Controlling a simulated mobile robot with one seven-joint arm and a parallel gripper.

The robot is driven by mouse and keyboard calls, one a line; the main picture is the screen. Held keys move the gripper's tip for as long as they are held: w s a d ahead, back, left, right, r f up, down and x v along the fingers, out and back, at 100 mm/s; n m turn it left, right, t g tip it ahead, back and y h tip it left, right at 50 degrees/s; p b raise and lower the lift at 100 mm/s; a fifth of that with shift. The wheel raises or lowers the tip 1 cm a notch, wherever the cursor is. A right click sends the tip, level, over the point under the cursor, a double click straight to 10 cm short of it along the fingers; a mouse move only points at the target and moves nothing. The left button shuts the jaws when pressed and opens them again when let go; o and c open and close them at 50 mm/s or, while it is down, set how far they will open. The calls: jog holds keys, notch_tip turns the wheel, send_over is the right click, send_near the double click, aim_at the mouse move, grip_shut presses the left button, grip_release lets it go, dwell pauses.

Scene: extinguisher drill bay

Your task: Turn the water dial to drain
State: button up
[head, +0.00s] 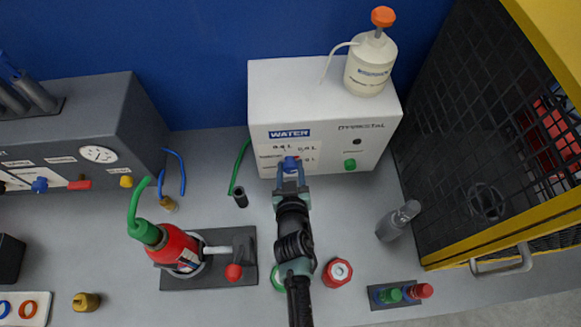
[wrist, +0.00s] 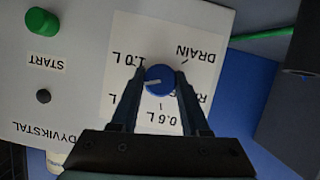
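The water dial (wrist: 160,80) is a round blue knob with a white pointer line, on a white label card on the white WATER box (head: 325,100). In the wrist view, which shows the panel upside down, its pointer aims left, between "1.0 L" and a partly hidden label ending in "L". The DRAIN mark (wrist: 194,52) is up and right of the dial. My gripper (wrist: 160,76) has one finger on each side of the dial, seemingly touching it. In the head view my gripper (head: 291,168) covers most of the dial.
A green START button (wrist: 41,21) and a dark round spot are beside the card. A pump bottle (head: 371,65) stands on the box. A red extinguisher (head: 175,250) lies tilted in a stand at left. A grey cylinder (head: 398,221) and yellow-framed cage (head: 500,240) are at right.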

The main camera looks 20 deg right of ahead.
grip_shut()
jog(key=shift+f+n+h+b, duration=0.25)
jog(key=shift+n+h+b, duration=0.05)
jog(key=shift+b, duration=0.75)
jog(key=shift+f+b, duration=0.1)
jog(key=shift+b, duration=0.5)
jog(key=n+h+b, duration=0.1)
jog(key=b, duration=0.3)
jog(key=shift+a+f+n+b, duration=0.1)
jog(key=shift+f+n+b, duration=0.05)
jog(key=shift+n+b, duration=0.2)
jog(key=n+h+b, duration=0.1)
jog(key=n+b, duration=0.1)
jog(key=b, duration=0.3)
jog(key=shift+n+h+b, duration=0.25)
jog(key=shift+h+b, duration=0.05)
jog(key=shift+h, duration=0.1)
jog(key=n+h+b, duration=0.1)
jog(key=b, duration=0.1)
jog(key=n+b, duration=0.2)
jog(key=shift+r+h, duration=0.3)
jog(key=shift+h, duration=0.1)
jog(key=shift+r, duration=0.1)
